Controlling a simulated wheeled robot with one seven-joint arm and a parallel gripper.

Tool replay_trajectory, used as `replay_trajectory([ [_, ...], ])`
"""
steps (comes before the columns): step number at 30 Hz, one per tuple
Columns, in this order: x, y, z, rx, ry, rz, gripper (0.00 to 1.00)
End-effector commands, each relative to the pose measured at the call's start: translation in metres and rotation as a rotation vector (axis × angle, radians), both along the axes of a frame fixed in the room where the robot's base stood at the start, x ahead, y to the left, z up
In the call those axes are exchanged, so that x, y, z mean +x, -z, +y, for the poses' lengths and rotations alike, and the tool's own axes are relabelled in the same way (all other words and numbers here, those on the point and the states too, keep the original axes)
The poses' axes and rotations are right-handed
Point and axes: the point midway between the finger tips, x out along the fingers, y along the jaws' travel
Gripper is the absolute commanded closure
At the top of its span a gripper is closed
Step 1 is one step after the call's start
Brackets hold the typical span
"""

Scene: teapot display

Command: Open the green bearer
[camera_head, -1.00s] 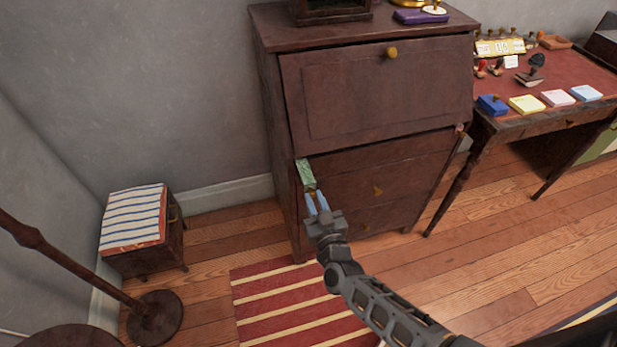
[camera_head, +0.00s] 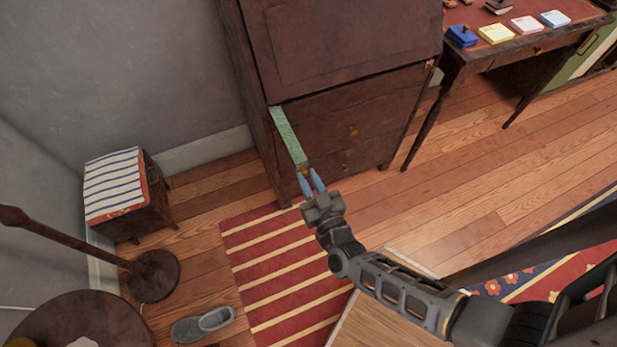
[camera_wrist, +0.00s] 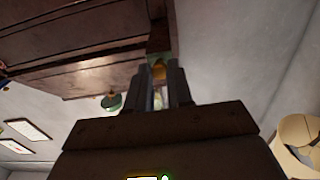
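The green bearer (camera_head: 288,137) is a narrow green bar sticking well out from the front left of the dark wooden bureau (camera_head: 335,45), below its closed slanted front. In the wrist view, a brass knob (camera_wrist: 159,69) on the bearer's brown end (camera_wrist: 158,47) sits between my fingertips. My gripper (camera_head: 310,174) is at the bearer's outer end, its blue-grey fingers closed around the knob. The fingers also show in the wrist view (camera_wrist: 160,82). The knob is partly hidden by the fingers in the head view.
A desk (camera_head: 530,45) with coloured pads stands at the right. A striped-top stool (camera_head: 115,185), a lamp stand (camera_head: 153,275) and a grey slipper (camera_head: 203,325) are at the left. A red striped rug (camera_head: 270,260) lies on clear floor before the bureau.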

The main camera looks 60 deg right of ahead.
Motion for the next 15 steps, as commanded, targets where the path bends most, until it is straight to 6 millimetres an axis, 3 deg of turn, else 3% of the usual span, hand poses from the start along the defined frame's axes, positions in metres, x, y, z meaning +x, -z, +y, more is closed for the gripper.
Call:
replay_trajectory([
  [7, 0.0003, 0.0000, -0.0001, 0.000, 0.000, 0.000, 0.55],
  [15, -0.0011, 0.0004, 0.0007, 0.001, 0.000, 0.001, 0.54],
])
